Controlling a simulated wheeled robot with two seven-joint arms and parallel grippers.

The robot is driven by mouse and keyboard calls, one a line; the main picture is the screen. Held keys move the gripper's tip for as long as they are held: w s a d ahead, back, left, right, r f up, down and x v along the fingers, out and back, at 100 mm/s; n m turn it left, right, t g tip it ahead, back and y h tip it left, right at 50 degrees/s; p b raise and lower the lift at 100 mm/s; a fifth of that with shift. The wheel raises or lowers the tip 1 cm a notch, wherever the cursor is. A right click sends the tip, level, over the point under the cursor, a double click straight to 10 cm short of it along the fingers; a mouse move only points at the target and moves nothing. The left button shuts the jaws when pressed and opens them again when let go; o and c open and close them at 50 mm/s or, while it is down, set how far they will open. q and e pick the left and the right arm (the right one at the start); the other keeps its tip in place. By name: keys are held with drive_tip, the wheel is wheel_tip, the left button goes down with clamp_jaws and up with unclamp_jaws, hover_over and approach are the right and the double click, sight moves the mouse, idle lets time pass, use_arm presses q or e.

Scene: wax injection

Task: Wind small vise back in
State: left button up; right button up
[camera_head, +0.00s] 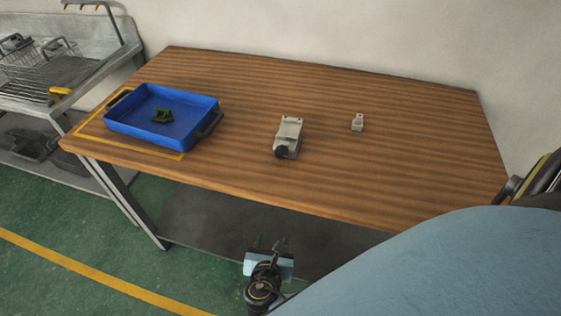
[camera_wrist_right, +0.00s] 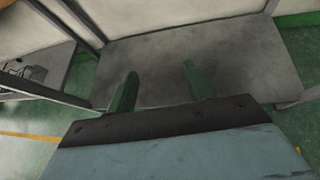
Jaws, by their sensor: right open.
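A small light grey block-like device with a dark round knob on its near end, which looks like the small vise (camera_head: 288,137), sits on the wooden table (camera_head: 400,190) near the middle. My right gripper (camera_head: 267,242) is below and in front of the table's near edge, well away from the vise. Its green fingers are apart and empty, as the right wrist view (camera_wrist_right: 160,72) also shows. My left gripper is not in view.
A blue tray (camera_head: 122,126) with a dark green part (camera_head: 163,116) in it stands at the table's left, within yellow tape. A metal rack (camera_head: 30,80) is at the far left. A grey shelf (camera_head: 220,225) lies under the table. The tabletop around the vise is clear.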

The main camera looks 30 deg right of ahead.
wheel_tip(320, 180, up, 8)
drive_tip(key=w+f+n+t+h, duration=0.1)
drive_tip(key=w+t+h, duration=0.1)
drive_tip(key=n+h, duration=0.1)
drive_tip(key=h, duration=0.3)
approach(281, 154)
drive_tip(key=shift+t, duration=0.3)
drive_tip(key=x, duration=0.3)
drive_tip(key=b+x, duration=0.1)
drive_tip(key=x, duration=0.3)
drive_tip(key=shift+w+d+f, duration=0.1)
drive_tip(key=shift+d+f, duration=0.1)
drive_tip(key=shift+d, duration=0.1)
drive_tip(key=shift+w+d+b, duration=0.3)
drive_tip(key=shift+w+d, duration=0.15)
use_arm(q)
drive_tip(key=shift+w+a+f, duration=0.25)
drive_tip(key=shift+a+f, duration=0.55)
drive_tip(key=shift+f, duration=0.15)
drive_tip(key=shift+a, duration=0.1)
use_arm(e)
drive_tip(key=shift+c, duration=0.4)
drive_tip(key=c, duration=0.9)
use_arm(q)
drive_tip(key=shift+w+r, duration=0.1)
